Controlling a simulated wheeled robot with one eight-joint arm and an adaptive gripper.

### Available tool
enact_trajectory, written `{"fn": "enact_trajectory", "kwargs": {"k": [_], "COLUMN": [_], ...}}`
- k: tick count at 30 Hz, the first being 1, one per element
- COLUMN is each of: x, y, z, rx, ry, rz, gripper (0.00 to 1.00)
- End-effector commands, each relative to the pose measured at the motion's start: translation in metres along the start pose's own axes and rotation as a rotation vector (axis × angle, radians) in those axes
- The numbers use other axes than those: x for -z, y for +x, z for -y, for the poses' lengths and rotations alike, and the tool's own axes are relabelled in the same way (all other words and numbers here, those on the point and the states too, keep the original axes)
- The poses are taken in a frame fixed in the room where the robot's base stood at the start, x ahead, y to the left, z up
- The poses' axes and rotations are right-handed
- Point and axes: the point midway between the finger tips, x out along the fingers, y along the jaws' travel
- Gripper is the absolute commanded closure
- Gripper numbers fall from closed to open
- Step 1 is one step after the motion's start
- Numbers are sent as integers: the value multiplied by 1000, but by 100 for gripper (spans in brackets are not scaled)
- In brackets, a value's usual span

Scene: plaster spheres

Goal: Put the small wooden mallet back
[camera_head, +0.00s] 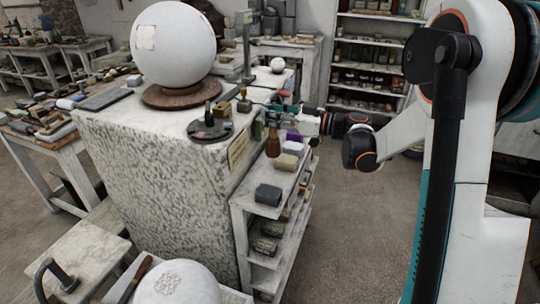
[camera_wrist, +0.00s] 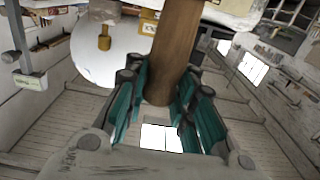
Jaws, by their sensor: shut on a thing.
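In the wrist view a round brown wooden shaft, part of the small mallet (camera_wrist: 175,50), stands between the teal fingers of my gripper (camera_wrist: 160,92). The fingers are closed around it from both sides. The rest of the mallet runs out of the top of that view. In the head view my gripper (camera_head: 284,109) reaches in from the right, beside the right edge of the speckled plinth and above the side shelf. A brown upright form (camera_head: 272,142) shows just below it. I cannot tell whether this is the held mallet.
A large white sphere (camera_head: 172,42) sits on a brown round base (camera_head: 182,93) on the plinth (camera_head: 165,160). A dark disc (camera_head: 211,131) with small tools lies near its front corner. The side shelf (camera_head: 240,200) holds several blocks. Open floor (camera_head: 345,220) lies to its right.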

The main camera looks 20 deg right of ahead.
Motion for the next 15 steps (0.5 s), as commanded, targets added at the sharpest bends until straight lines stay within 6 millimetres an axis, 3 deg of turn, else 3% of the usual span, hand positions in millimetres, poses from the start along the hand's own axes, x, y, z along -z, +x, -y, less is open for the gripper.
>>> {"fn": "enact_trajectory", "kwargs": {"k": [1,6,15], "x": [-17,-53,-75], "y": [0,1,1], "z": [0,0,0], "rx": [0,-1,-1], "ry": [0,0,0], "rz": [0,0,0], "gripper": [100,100,100]}}
